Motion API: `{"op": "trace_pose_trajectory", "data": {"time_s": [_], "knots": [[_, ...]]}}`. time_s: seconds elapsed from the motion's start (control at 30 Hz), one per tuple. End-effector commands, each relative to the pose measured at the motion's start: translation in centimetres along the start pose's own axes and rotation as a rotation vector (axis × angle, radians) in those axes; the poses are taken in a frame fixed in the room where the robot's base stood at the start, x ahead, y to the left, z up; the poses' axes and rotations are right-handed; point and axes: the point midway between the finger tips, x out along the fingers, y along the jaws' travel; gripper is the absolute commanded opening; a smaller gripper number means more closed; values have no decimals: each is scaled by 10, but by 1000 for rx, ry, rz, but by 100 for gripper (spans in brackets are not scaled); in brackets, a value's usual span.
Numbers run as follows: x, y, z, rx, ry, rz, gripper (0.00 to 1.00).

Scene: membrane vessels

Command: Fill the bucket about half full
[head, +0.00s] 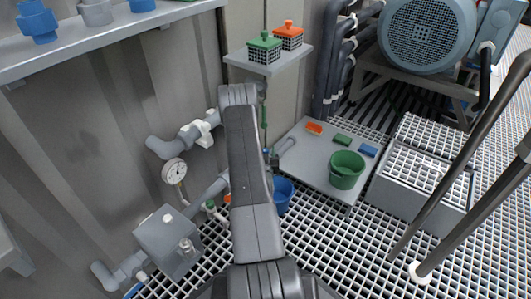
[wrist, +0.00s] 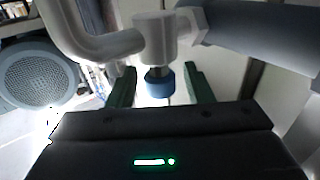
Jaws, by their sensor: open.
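A blue bucket (head: 284,194) stands low by the floor grating, partly hidden behind my arm. Its contents cannot be made out. A green bucket (head: 347,169) stands on a grey low platform (head: 312,163) to its right, with something green inside. In the wrist view, a grey pipe fitting (wrist: 154,38) carries a blue knob (wrist: 160,83). My gripper (wrist: 160,70) is open, with its two dark green fingers on either side of the knob and gaps visible. In the head view my arm hides the gripper and most of the tap area.
A gauge (head: 175,172) and pipes line the wall at left. A grey box (head: 167,240) sits below them. A small shelf (head: 267,61) holds green and orange baskets. A motor (head: 422,35) stands at the back right. A crate (head: 422,170) stands right of the platform.

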Motion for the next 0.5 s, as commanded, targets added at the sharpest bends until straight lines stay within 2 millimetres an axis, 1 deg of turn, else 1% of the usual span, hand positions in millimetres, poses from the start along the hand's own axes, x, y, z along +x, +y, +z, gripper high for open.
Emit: {"op": "trace_pose_trajectory", "data": {"time_s": [0.03,0.1,0.17,0.2,0.23,0.27,0.5], "knots": [[0,0,0,0,0,0,46],[0,0,0,0,0,0,33],[0,0,0,0,0,0,21],[0,0,0,0,0,0,13],[0,0,0,0,0,0,7],[0,0,0,0,0,0,4],[0,0,0,0,-1,-16,4]]}}
